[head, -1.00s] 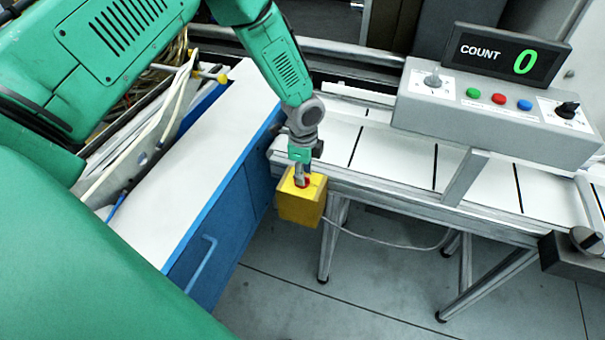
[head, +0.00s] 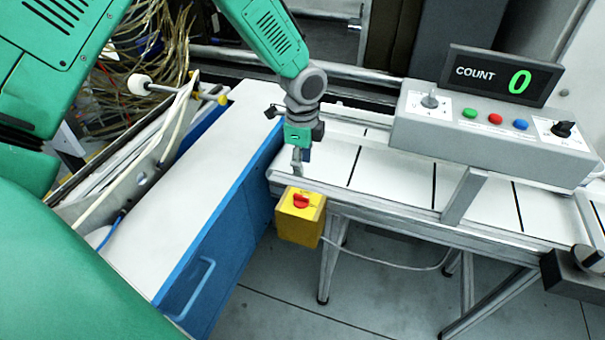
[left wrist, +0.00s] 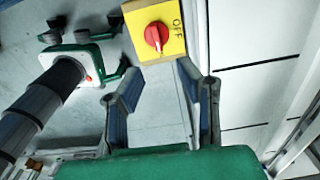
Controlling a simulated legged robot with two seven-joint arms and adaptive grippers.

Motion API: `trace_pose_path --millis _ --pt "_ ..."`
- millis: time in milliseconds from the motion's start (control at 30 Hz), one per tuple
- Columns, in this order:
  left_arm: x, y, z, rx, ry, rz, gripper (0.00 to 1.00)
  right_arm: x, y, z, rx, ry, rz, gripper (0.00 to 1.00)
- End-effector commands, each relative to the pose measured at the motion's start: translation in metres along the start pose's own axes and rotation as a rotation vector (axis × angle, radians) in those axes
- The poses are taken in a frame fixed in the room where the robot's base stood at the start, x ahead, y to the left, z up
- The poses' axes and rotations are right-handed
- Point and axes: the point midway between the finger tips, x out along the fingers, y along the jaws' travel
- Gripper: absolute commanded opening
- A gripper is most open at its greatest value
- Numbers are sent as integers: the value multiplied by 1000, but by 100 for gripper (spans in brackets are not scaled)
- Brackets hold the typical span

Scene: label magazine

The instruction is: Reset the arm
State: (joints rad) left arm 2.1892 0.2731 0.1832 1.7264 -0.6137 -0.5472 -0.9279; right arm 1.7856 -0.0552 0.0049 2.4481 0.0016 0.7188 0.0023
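My left gripper (head: 299,165) hangs over the near left corner of the conveyor, just above and behind the yellow switch box (head: 299,230). In the left wrist view its two fingers (left wrist: 160,95) are spread apart with nothing between them. The box has a red rotary knob (head: 301,201) on top and is clear of the fingers. In the left wrist view the knob (left wrist: 156,36) sits beyond the fingertips, with the word OFF beside it. My right gripper is not in view.
A white-topped blue cabinet (head: 205,170) stands left of the conveyor (head: 400,180). A grey control box (head: 490,135) with knobs, coloured buttons and a COUNT display (head: 502,77) reading 0 stands on the conveyor's far side. Cables lie at the back left.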

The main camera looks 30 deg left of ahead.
Motion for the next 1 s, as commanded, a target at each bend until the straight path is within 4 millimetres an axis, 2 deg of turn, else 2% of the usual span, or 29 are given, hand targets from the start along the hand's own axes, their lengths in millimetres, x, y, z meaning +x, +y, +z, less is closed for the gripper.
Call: trace_pose_path --millis 133,567,667,767,867,967,1000 --pt "-5 0 0 0 0 0 31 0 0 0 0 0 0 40" --pt "-5 0 0 0 0 1 31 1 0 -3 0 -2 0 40" --pt "1 4 -2 -9 4 5 31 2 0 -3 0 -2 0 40" --pt "27 23 -9 -64 26 23 31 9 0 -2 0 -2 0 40" --pt "73 61 -22 -191 66 54 31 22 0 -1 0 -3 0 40" --pt "129 116 -31 -394 101 91 31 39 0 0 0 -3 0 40" --pt "150 140 -32 -491 108 103 31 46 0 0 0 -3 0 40"
